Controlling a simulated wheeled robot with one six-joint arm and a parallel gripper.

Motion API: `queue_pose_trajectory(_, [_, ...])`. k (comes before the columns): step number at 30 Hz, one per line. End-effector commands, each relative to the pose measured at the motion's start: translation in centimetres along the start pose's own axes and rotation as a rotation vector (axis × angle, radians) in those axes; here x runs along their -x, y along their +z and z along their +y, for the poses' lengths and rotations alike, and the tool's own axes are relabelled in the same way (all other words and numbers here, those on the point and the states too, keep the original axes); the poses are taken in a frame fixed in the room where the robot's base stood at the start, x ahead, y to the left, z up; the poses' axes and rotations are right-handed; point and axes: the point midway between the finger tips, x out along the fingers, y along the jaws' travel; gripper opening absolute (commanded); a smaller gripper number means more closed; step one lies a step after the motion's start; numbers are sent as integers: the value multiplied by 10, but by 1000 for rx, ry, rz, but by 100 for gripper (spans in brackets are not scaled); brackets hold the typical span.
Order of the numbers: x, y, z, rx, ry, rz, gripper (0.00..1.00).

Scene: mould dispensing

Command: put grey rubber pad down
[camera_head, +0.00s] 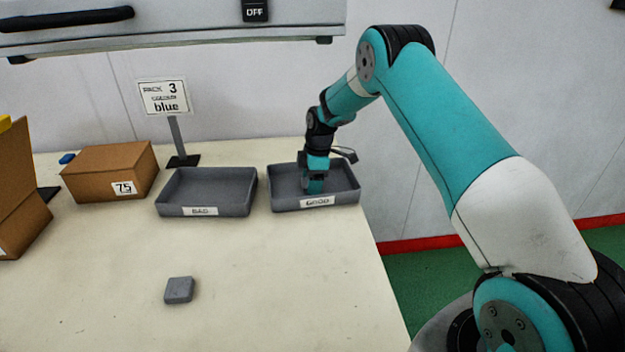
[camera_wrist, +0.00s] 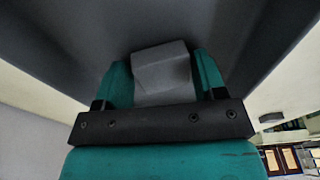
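My gripper (camera_head: 314,186) points down inside the grey tray labelled GOOD (camera_head: 340,199). In the wrist view its two teal fingers (camera_wrist: 165,85) lie against both sides of a grey rubber pad (camera_wrist: 163,70). The pad is between the fingers, close to the dark tray floor (camera_wrist: 65,40); I cannot tell whether it touches the floor. In the head view this pad is hidden by the gripper and the tray wall. Another grey pad (camera_head: 179,290) lies flat on the front part of the table.
A grey tray labelled BAD (camera_head: 204,211) stands just left of the GOOD tray and looks empty. A cardboard box marked 75 (camera_head: 105,172) and a sign reading "PACK 3 blue" (camera_head: 164,98) stand behind. An open carton (camera_head: 20,215) is at far left. The table's front (camera_head: 280,280) is mostly clear.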

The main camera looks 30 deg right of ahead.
Motion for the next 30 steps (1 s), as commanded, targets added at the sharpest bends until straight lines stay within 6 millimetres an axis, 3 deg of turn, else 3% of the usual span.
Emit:
queue_pose_trajectory(13, [9,0,0,0,1,0,76])
queue_pose_trajectory(24, [85,0,1,-1,2,0,76])
queue_pose_trajectory(30, [114,0,0,-1,0,0,76])
